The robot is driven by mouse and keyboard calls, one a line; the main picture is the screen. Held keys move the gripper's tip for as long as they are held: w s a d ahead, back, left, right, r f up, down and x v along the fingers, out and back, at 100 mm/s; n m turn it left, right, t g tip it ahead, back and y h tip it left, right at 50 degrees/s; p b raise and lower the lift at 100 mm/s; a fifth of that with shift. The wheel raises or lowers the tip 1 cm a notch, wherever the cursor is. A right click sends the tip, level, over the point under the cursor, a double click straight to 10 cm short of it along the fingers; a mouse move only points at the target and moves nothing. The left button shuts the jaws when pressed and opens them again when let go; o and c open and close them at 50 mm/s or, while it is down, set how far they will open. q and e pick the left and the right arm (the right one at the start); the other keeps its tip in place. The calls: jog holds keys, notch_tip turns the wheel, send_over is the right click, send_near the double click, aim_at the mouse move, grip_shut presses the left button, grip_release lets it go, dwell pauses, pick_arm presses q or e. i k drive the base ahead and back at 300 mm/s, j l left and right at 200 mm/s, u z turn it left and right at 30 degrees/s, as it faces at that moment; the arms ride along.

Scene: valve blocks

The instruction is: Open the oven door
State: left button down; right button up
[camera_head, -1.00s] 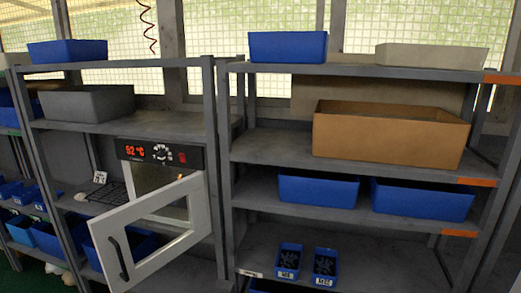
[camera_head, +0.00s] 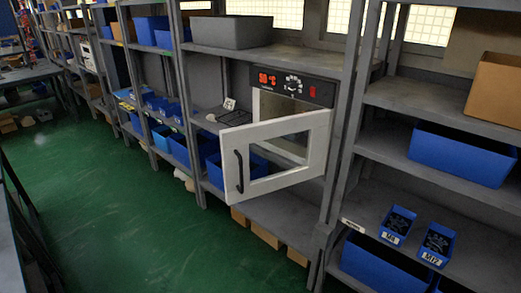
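The oven (camera_head: 290,88) stands on a shelf of the grey rack, with a dark control panel and a lit red display. Its white-framed door (camera_head: 300,122) with a glass window is swung open, sticking out toward me and to the left. The dark handle (camera_head: 239,171) is on the door's free left edge. Part of the oven's inside shows above the door; the rest is hidden behind it. Neither of my grippers is in view.
A grey bin (camera_head: 232,32) sits on the shelf above. Blue bins (camera_head: 460,152) and a brown box (camera_head: 496,88) fill the right rack. Green floor (camera_head: 110,200) is open at left.

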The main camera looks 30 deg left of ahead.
aim_at(234, 142)
jog(key=i+j+z, duration=0.15)
jog(key=j, duration=0.25)
jog(key=i+j+z, duration=0.1)
jog(key=j, duration=0.35)
jog(key=i+j+z, duration=0.15)
jog(key=j, duration=0.25)
jog(key=i+j+z, duration=0.15)
jog(key=j, duration=0.3)
